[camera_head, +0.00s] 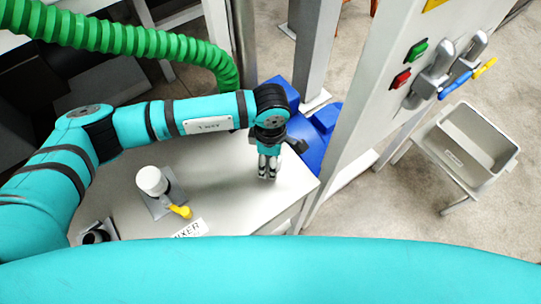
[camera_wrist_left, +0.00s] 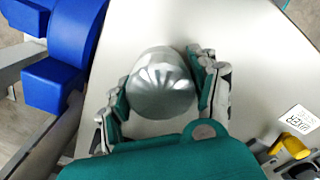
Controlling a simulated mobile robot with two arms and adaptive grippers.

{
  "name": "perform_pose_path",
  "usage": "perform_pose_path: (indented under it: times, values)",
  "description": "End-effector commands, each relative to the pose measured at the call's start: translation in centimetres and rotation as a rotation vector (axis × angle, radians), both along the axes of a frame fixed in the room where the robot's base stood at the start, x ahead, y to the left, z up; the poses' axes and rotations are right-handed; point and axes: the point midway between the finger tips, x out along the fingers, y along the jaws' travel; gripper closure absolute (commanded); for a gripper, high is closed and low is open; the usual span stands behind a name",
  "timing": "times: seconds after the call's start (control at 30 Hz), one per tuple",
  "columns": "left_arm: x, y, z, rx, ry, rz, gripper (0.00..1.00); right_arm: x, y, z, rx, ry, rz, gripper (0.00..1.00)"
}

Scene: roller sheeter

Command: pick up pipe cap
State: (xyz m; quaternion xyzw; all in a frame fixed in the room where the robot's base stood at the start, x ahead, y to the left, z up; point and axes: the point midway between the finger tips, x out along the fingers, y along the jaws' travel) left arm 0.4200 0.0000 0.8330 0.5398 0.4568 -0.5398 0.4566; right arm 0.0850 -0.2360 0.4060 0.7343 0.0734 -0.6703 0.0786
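My left gripper (camera_head: 268,168) points down at the right end of the pale table in the head view. In the left wrist view, a rounded, shiny silver pipe cap (camera_wrist_left: 161,82) lies between the two fingers of the left gripper (camera_wrist_left: 162,98). One finger is close along each side of it. I cannot tell whether both fingers press on the cap or a small gap remains. The cap cannot be made out in the head view, where the hand and fingers cover that spot. My right gripper is not in view.
The pale table (camera_head: 235,215) carries a white cylinder (camera_head: 152,181) and a yellow-handled valve (camera_head: 180,211). Blue blocks (camera_head: 315,140) lie beyond its right end. A panel (camera_head: 385,115) with buttons and levers stands right, with a grey bin (camera_head: 470,145) beyond.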

Motion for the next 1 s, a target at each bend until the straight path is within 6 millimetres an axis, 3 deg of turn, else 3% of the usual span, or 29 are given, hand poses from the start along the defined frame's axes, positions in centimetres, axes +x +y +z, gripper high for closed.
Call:
perform_pose_path:
  times: [0.03, 0.3, 0.67, 0.93, 1.0]
  values:
    - [0.0, 0.0, 0.0, 0.0, 0.0, 0.0, 0.47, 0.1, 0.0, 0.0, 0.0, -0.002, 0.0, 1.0]
    - [0.0, 0.0, 0.0, 0.0, 0.0, 0.0, 0.83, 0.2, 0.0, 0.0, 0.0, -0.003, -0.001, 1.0]
    - [0.1, -0.1, 0.4, -0.002, -0.002, -0.001, 0.83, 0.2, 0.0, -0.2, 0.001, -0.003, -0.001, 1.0]
    - [0.1, -0.1, 3.4, -0.003, -0.006, -0.002, 0.83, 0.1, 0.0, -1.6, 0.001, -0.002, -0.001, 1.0]
    - [-1.4, -0.6, 3.4, -0.002, 0.001, -0.008, 0.83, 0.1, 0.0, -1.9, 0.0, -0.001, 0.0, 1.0]
